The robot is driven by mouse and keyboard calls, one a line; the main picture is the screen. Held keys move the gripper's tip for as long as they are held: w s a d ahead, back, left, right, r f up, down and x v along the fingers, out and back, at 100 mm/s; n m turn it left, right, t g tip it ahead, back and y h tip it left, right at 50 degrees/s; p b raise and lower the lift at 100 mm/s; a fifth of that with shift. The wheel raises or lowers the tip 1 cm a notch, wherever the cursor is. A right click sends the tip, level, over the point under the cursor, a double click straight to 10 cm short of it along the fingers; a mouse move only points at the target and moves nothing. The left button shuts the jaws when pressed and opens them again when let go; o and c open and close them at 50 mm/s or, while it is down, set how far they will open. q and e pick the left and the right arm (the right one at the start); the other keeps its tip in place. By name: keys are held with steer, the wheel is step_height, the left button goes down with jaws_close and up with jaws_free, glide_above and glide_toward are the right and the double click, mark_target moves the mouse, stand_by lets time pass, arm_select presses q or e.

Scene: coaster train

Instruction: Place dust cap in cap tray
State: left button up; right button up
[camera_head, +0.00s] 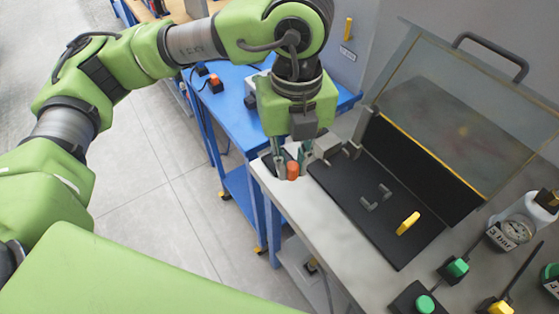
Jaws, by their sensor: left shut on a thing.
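My left gripper (292,160) points straight down over the left end of the light worktop. It is shut on a small orange-red piece, the dust cap (293,171), which shows between and just below its fingertips. A small dark tray (269,162) lies by the fingers at the worktop's left end, mostly hidden behind them. I cannot tell whether the cap touches the tray. My right gripper is out of view.
A black panel (345,205) with grey brackets and a yellow handle (408,223) lies right of the gripper, under a raised clear lid (440,110). A gauge (512,232) and green buttons (425,304) stand front right. A blue table (232,105) is behind.

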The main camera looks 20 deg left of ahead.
mark_target(267, 160)
arm_select(q)
steer(key=n, duration=0.2)
steer(key=shift+d+f+n, duration=0.1)
steer(key=shift+d+n, duration=0.1)
steer(key=shift+n, duration=0.1)
steer(key=w+a+f+b, duration=0.1)
steer(key=w+a+f, duration=0.1)
steer(key=w+f, duration=0.1)
steer(key=w+a+f+b, duration=0.1)
steer(key=w+a+f, duration=0.1)
steer(key=w+f, duration=0.1)
steer(key=w+a+f+b, duration=0.2)
steer(key=w+f, duration=0.1)
steer(key=w, duration=0.2)
steer(key=shift+w+a, duration=0.15)
steer(key=shift+w, duration=0.05)
steer(key=shift+w+f, duration=0.1)
steer(key=shift+f, duration=0.15)
steer(key=f+b, duration=0.2)
steer(key=f, duration=0.1)
steer(key=shift+w+a+f, duration=0.2)
steer(key=shift+f, duration=0.1)
